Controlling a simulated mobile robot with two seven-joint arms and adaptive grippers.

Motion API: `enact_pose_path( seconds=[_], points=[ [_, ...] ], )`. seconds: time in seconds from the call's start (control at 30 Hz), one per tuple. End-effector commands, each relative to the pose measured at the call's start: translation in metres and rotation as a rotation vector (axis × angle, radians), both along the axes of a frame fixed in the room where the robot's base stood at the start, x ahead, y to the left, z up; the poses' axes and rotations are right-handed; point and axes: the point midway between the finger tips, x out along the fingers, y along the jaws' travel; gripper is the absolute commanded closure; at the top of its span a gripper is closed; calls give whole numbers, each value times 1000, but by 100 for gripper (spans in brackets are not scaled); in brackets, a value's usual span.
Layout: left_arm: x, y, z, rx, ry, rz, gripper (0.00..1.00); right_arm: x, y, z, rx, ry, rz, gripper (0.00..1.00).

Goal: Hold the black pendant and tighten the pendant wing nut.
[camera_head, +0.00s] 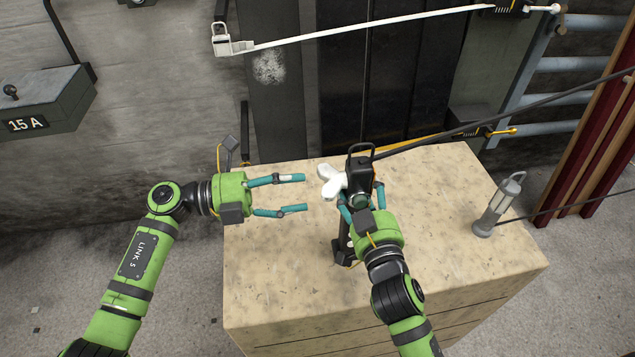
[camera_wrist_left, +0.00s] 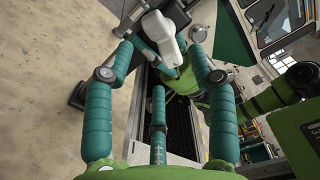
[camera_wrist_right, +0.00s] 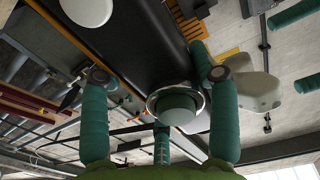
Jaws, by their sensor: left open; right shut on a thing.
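The black pendant (camera_head: 360,165) stands upright above the bench top, with a loop handle on top and a cable leaving to the right. The white wing nut (camera_head: 331,182) sticks out from its left side. My right gripper (camera_head: 361,197) is shut on the pendant from the front. In the right wrist view the pendant (camera_wrist_right: 140,35) fills the space between the fingers, with a round green button facing the camera. My left gripper (camera_head: 305,192) is open and empty, its fingers pointing at the wing nut with a small gap. In the left wrist view the wing nut (camera_wrist_left: 162,33) lies ahead, between the fingers.
The pale speckled bench top (camera_head: 280,290) is mostly clear. A grey lantern (camera_head: 498,205) stands on its right side. The pendant's black cable (camera_head: 480,122) stretches right above the bench. A white bar (camera_head: 370,27) spans the dark doors behind. A box marked 15 A (camera_head: 45,100) is at left.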

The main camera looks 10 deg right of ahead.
Motion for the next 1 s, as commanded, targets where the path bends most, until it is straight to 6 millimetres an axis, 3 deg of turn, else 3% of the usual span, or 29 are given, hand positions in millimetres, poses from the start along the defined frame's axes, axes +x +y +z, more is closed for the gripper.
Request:
enact_pose_path(
  seconds=[0.1, 0.3, 0.67, 0.77, 0.8, 0.83, 1.0],
  points=[
    [0, -22, 1, -3, -1, -1, 43, 0, -1, 0, -2, -1, -1, 92],
    [0, -44, 1, 0, -2, 1, 43, 0, -1, 0, -2, -1, -1, 92],
    [0, -49, 0, 1, -1, 1, 43, 0, -1, 0, -2, -1, -1, 92],
    [0, -48, 0, 1, -2, 1, 79, 0, -1, 0, -2, -1, -1, 92],
    [0, -48, 0, 1, -1, 1, 95, 0, -1, 0, -2, -1, -1, 92],
    [0, -48, 0, 1, -2, 1, 100, 0, -1, 0, -2, -1, -1, 92],
    [0, -48, 0, 1, -2, 1, 100, 0, 0, 0, -2, -1, -1, 92]
  ],
)
